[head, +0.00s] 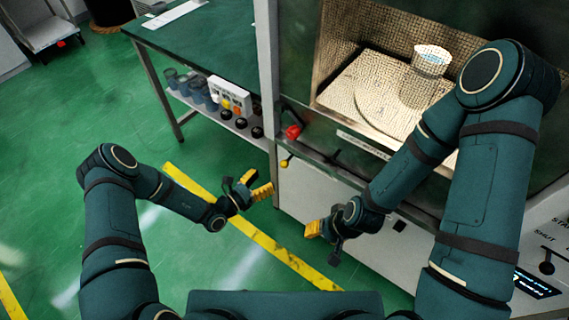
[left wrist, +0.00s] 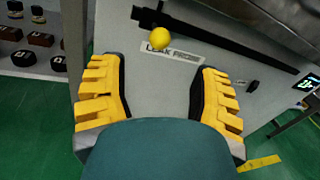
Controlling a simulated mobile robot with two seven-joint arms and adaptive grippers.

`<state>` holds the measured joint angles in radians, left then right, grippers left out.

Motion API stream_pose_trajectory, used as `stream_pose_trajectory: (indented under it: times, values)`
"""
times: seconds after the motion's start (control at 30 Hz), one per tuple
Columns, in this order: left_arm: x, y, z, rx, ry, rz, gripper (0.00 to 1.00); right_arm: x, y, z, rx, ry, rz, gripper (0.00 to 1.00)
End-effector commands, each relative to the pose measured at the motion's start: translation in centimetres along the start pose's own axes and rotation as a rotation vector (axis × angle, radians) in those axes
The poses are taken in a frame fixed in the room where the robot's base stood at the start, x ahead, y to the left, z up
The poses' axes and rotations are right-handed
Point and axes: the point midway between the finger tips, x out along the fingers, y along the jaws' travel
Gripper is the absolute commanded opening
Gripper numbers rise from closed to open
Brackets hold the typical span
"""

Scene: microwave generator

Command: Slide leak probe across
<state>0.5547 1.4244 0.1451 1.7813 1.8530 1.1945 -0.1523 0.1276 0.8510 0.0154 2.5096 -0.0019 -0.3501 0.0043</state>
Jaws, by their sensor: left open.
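The leak probe shows as a yellow ball knob (left wrist: 160,38) on a dark slide bar (left wrist: 215,37) on the cabinet front in the left wrist view. A label beginning "LEAK" (left wrist: 170,49) sits just behind and below the knob. The yellow knob (head: 285,162) also shows in the head view at the cabinet's left edge. My left gripper (head: 256,184) is open and empty, just left of and below the knob, apart from it. In the left wrist view its two yellow fingers (left wrist: 160,80) stand either side below the knob. My right gripper (head: 316,230) hangs before the cabinet; its jaw opening is unclear.
The open chamber above holds a round plate (head: 375,85) and a cup-like vessel (head: 431,62). A red knob (head: 292,131) sits above the slide. A green-topped bench (head: 205,45) with a loaded lower shelf stands left. Green floor is clear around my left arm.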

Motion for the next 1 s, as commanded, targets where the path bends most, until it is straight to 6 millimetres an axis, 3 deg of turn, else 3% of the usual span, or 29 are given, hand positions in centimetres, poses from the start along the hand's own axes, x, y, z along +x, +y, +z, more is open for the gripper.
stream_pose_trajectory:
  times: [0.3,0.5,0.97,1.0]
  values:
    - [6.3,-0.1,-0.1,0.002,-0.001,-0.004,0.63,1.0,0.4,-0.1,-0.001,0.005,0.000,0.47]
    - [8.9,-0.1,-0.1,0.003,0.000,-0.003,0.63,1.4,0.5,-0.2,-0.001,0.007,0.000,0.47]
    - [9.9,-0.1,0.0,0.000,0.001,-0.002,0.65,1.5,0.5,-0.2,-0.002,0.009,0.000,0.47]
    - [9.9,-0.1,0.0,0.000,0.001,-0.002,0.51,1.5,0.6,-0.2,-0.002,0.009,0.000,0.47]
